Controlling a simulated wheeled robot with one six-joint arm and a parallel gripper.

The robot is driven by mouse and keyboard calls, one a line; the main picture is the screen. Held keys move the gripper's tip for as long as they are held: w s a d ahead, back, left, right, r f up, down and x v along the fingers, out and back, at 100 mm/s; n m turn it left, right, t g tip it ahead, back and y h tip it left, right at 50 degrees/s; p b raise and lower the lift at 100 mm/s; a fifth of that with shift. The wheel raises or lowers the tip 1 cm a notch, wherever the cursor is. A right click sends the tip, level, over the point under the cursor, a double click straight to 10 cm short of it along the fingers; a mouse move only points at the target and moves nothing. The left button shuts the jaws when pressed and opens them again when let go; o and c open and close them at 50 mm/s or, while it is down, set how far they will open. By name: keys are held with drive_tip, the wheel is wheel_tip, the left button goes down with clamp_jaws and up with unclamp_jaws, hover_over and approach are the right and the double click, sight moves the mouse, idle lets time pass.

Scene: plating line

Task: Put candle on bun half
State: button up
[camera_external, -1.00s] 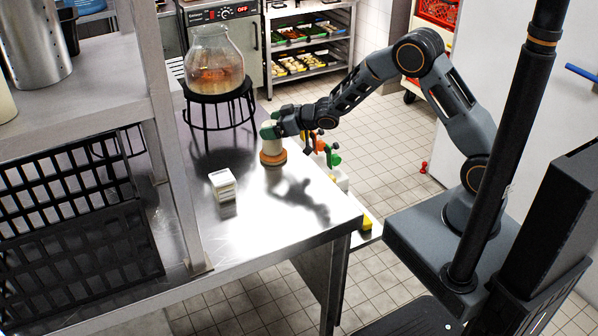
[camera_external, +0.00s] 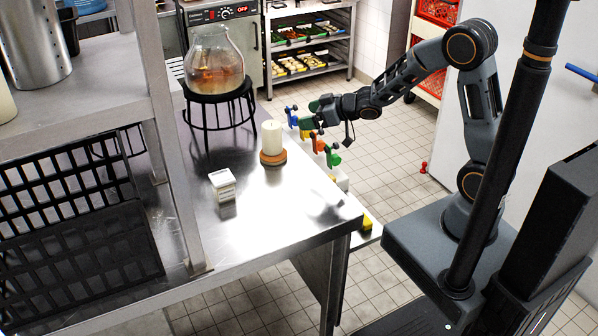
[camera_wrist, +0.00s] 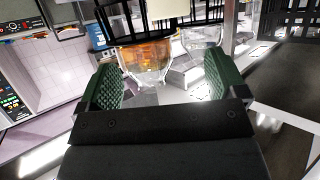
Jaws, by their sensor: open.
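The candle (camera_external: 272,138), a cream cylinder, stands upright on the orange-brown bun half (camera_external: 273,158) on the steel table. My gripper (camera_external: 310,113) is to the right of the candle, apart from it, near the table's right edge. Its green pads (camera_wrist: 160,78) are spread wide in the wrist view, with nothing held between them. A pale shape is cut off at the top edge of the wrist view; I cannot tell whether it is the candle.
A glass vessel (camera_external: 216,65) with amber liquid sits on a black stand (camera_external: 206,96) behind the candle. A small white box (camera_external: 223,186) stands at front left. Coloured clamps (camera_external: 332,155) line the table's right side. Black crates (camera_external: 80,250) are at left. The front table is clear.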

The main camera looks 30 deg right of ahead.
drive_tip(key=s+d+r+m+h, duration=0.3)
drive_tip(key=d+h, duration=0.1)
drive_tip(key=d, duration=0.4)
drive_tip(key=s+d+r+m+h, duration=0.3)
drive_tip(key=d+r+h, duration=0.1)
drive_tip(key=d, duration=0.5)
drive_tip(key=s+d+m+g+h, duration=0.1)
drive_tip(key=s+d+g, duration=0.3)
drive_tip(key=s, duration=1.1)
drive_tip(key=shift+s+d+m+g, duration=0.3)
drive_tip(key=shift+s+m+g, duration=0.1)
drive_tip(key=shift+m+g, duration=0.35)
